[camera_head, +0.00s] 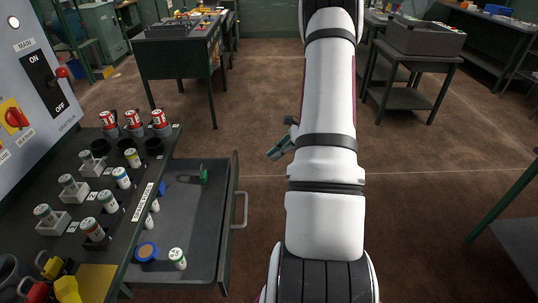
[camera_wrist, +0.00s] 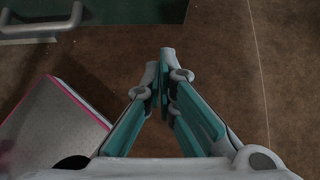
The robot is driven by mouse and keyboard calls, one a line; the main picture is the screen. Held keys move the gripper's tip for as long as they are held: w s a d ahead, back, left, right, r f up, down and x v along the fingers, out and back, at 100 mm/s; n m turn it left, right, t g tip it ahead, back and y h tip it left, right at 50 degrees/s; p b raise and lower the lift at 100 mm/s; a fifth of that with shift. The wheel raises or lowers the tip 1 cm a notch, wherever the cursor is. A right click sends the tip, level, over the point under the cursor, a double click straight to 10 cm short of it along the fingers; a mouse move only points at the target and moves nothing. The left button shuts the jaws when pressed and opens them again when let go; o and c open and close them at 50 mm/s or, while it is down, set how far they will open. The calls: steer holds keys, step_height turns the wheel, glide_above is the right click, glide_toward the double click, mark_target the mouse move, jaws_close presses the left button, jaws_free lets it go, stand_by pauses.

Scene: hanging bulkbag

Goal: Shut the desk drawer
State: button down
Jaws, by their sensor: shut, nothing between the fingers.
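The desk drawer (camera_head: 190,225) is pulled out to the right of the desk at the lower left of the head view. Its dark front (camera_head: 233,180) carries a grey bar handle (camera_head: 242,212). In the wrist view the handle (camera_wrist: 45,30) and part of the drawer front (camera_wrist: 130,10) show at the top left. My gripper (camera_head: 272,155) is shut and empty, to the right of the drawer front and apart from it. In the wrist view its fingertips (camera_wrist: 165,60) meet over bare floor, right of the handle. My arm hides the floor behind it.
The drawer holds a green item (camera_head: 203,174), a round blue-rimmed item (camera_head: 147,252) and several small bottles. The desktop (camera_head: 95,190) bears cans and bottles in holders beside a switch panel (camera_head: 35,85). Brown floor is clear around my arm; a table (camera_head: 415,65) stands far right.

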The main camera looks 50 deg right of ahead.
steer(key=w+a+f+p, duration=0.1)
steer(key=w+a+f, duration=0.4)
steer(key=w, duration=0.2)
steer(key=shift+w+a+f, duration=0.2)
steer(key=shift+a, duration=0.2)
steer(key=w+a+b, duration=0.2)
steer(key=w+a, duration=0.2)
steer(key=w, duration=0.1)
steer(key=w+a+b, duration=0.2)
steer(key=w+a, duration=0.3)
steer(key=w, duration=0.1)
steer(key=w+a+b, duration=0.2)
steer(key=w+a, duration=0.2)
steer(key=w, duration=0.2)
steer(key=shift+a, duration=0.15)
steer(key=shift+w+a+b, duration=0.35)
steer(key=shift+w+a, duration=0.1)
steer(key=shift+w, duration=0.15)
steer(key=shift+a, duration=0.1)
